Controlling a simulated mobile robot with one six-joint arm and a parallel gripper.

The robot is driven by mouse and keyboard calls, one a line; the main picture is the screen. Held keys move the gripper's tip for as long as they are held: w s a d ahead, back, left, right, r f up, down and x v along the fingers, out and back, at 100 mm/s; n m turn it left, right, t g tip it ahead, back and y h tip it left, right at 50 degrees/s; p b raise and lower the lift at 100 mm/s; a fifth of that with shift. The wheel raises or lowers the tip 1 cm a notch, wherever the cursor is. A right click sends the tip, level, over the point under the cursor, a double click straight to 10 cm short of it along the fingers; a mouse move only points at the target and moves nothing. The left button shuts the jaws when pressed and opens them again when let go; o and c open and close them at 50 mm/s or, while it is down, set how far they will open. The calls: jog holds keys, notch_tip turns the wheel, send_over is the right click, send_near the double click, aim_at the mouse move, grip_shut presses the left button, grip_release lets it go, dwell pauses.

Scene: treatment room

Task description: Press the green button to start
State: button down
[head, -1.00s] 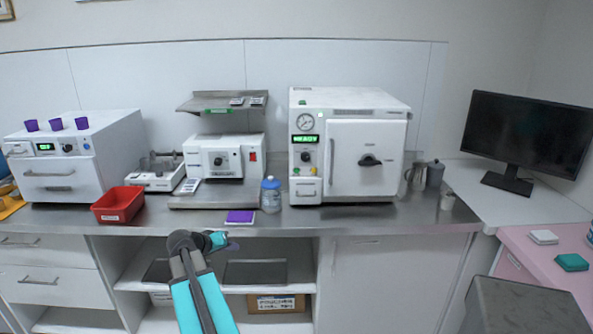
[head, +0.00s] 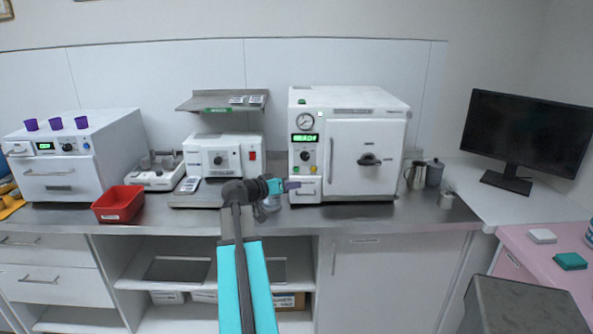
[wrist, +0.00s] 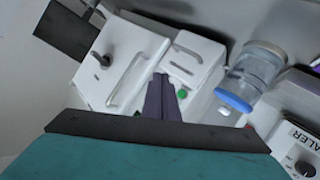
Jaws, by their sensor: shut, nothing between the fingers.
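The green button (wrist: 182,94) shows in the wrist view on the front of the white sterilizer (head: 367,150), just right of my gripper's fingertips. In the head view it is a small green spot (head: 297,170) low on the sterilizer's control panel, below the lit green display (head: 304,138). My gripper (head: 291,185) is in front of the lower left of the sterilizer in the head view. In the wrist view its dark fingers (wrist: 163,80) are together and empty, pointing at the panel. I cannot tell whether they touch it.
A sealer (head: 222,156), a red bin (head: 118,204) and metal jugs (head: 415,176) share the steel counter. A shelf (head: 205,103) hangs above the sealer.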

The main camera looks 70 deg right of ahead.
jog(key=shift+w, duration=0.1)
send_near(296, 169)
jog(key=s+d+f, duration=0.2)
jog(key=s+d, duration=0.2)
jog(key=shift+f, duration=0.35)
dwell(0.4)
jog(key=shift+d, duration=0.1)
dwell(1.3)
jog(key=shift+w+d+b, duration=0.2)
jog(key=shift+d+b, duration=0.35)
jog(key=shift+d, duration=0.2)
dwell(1.7)
jog(key=shift+a, duration=0.15)
jog(key=shift+s+a+b, duration=0.3)
jog(key=shift+a+b, duration=0.05)
jog(key=shift+a, duration=0.25)
jog(key=shift+a, duration=0.1)
dwell(0.4)
